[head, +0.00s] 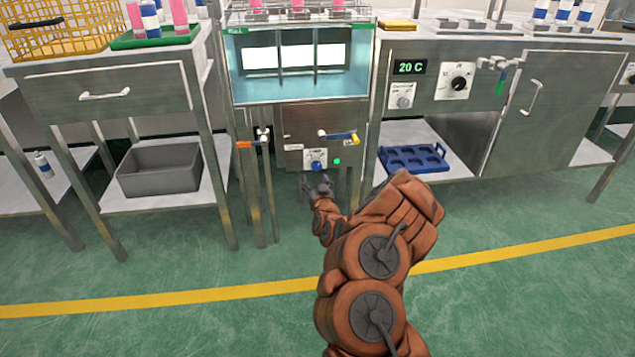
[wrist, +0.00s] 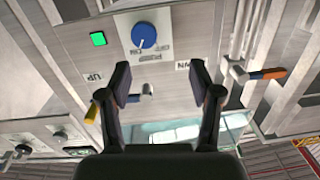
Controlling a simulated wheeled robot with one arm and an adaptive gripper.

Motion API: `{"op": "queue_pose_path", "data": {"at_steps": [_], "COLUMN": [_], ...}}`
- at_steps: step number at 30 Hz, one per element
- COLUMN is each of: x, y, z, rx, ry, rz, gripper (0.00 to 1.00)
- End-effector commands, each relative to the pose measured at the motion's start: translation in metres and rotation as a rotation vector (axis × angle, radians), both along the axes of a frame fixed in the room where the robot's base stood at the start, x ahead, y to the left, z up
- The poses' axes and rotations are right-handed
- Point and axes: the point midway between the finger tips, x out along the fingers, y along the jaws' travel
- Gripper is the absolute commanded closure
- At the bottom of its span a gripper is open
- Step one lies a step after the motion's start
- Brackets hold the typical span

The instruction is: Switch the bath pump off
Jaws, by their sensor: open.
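The bath pump control is a blue round knob (head: 315,162) on the steel panel below the lit bath; it also shows in the wrist view (wrist: 144,36). In the upside-down wrist view, its white mark appears to point to the ON label, with OFF beside it. A green lamp (head: 336,161) beside the knob is lit, also in the wrist view (wrist: 98,38). My gripper (head: 318,185) is open and empty, just below and in front of the knob. In the wrist view, its fingertips (wrist: 160,75) are apart and the knob lies beyond them, apparently untouched.
A yellow-tipped lever (head: 345,136) is above the lamp, and an orange-handled valve (head: 247,144) is to the left. A blue tray (head: 413,158) sits on the right shelf, a grey bin (head: 158,168) on the left. The green floor in front is clear.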

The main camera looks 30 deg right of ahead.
Motion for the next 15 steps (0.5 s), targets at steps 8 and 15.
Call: {"op": "queue_pose_path", "data": {"at_steps": [8,15], "x": [-0.005,0.014], "y": [-0.018,-0.025], "z": [-0.016,-0.016], "rx": [-0.028,-0.029], "ry": [-0.02,-0.022], "rz": [-0.039,-0.037], "gripper": [0.36,0.36]}}
